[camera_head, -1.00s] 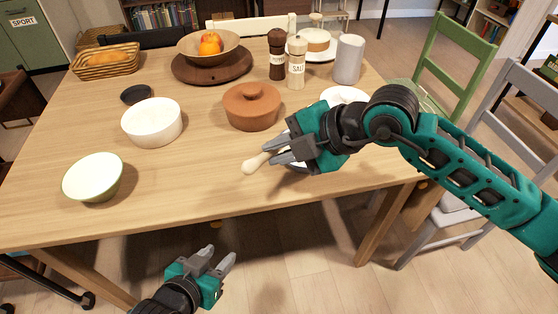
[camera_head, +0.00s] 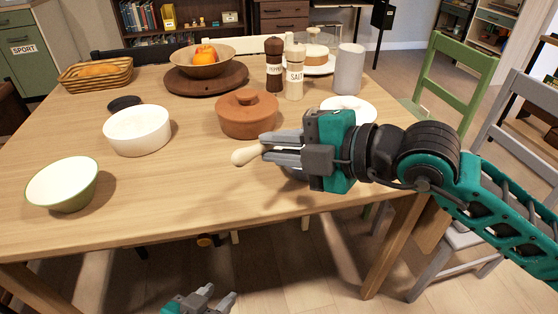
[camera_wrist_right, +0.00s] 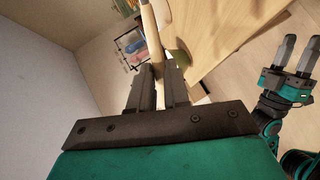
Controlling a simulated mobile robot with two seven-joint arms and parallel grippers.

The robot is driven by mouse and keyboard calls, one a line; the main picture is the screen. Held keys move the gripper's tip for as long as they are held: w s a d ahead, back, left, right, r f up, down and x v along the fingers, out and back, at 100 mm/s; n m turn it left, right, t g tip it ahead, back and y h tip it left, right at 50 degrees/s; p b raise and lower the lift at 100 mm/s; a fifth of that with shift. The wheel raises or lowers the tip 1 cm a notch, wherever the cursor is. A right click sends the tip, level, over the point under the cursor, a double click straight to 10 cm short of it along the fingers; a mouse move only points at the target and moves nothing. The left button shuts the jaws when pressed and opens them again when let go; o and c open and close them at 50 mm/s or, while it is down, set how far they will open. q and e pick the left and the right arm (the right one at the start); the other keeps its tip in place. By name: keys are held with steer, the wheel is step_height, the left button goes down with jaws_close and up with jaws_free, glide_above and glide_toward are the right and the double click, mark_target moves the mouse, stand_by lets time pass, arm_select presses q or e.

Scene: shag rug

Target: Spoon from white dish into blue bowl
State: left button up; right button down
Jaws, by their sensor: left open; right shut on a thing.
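My right gripper (camera_head: 268,152) is shut on a pale wooden spoon (camera_head: 246,155), held above the front right of the table; a rounded end sticks out to the left. The spoon also shows between the fingers in the right wrist view (camera_wrist_right: 149,32). A round white dish (camera_head: 138,142) stands on the table left of the spoon. No plainly blue bowl shows; a bowl (camera_head: 66,195), white inside and green outside, stands at the table's left front. Something under my right gripper is mostly hidden. My left gripper (camera_head: 220,294) is open and empty, below the table's front edge.
A lidded terracotta pot (camera_head: 247,118) stands just behind the spoon. Pepper (camera_head: 274,66) and salt (camera_head: 294,74) mills, a grey cylinder (camera_head: 348,70) and a white plate (camera_head: 362,108) are further back. The table (camera_head: 165,195) is bare between the green bowl and my right gripper.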

steer(key=r+g+h+p, duration=0.1)
steer(key=g+h+p, duration=0.1)
steer(key=p, duration=0.5)
steer(key=a+r+n+g+h+p, duration=0.1)
steer(key=h+p, duration=0.3)
steer(key=p, duration=0.4)
steer(key=w+r+g+h+p, duration=0.1)
steer(key=g+h+p, duration=0.2)
steer(key=p, duration=0.5)
steer(key=shift+a+r+n+g, duration=0.25)
steer(key=shift+n+g, duration=0.15)
steer(key=shift+g, duration=0.1)
steer(key=shift+w+f+h, duration=0.1)
steer(key=shift+f+h, duration=0.1)
steer(key=shift+h, duration=0.3)
arm_select(q)
step_height(320, 180, up, 18)
steer(key=s+a+y, duration=0.1)
steer(key=a, duration=0.2)
steer(key=shift+s+f, duration=0.15)
arm_select(e)
steer(key=shift+r+g+h, duration=0.15)
steer(key=shift+g+h, duration=0.55)
steer(key=shift+h, duration=0.1)
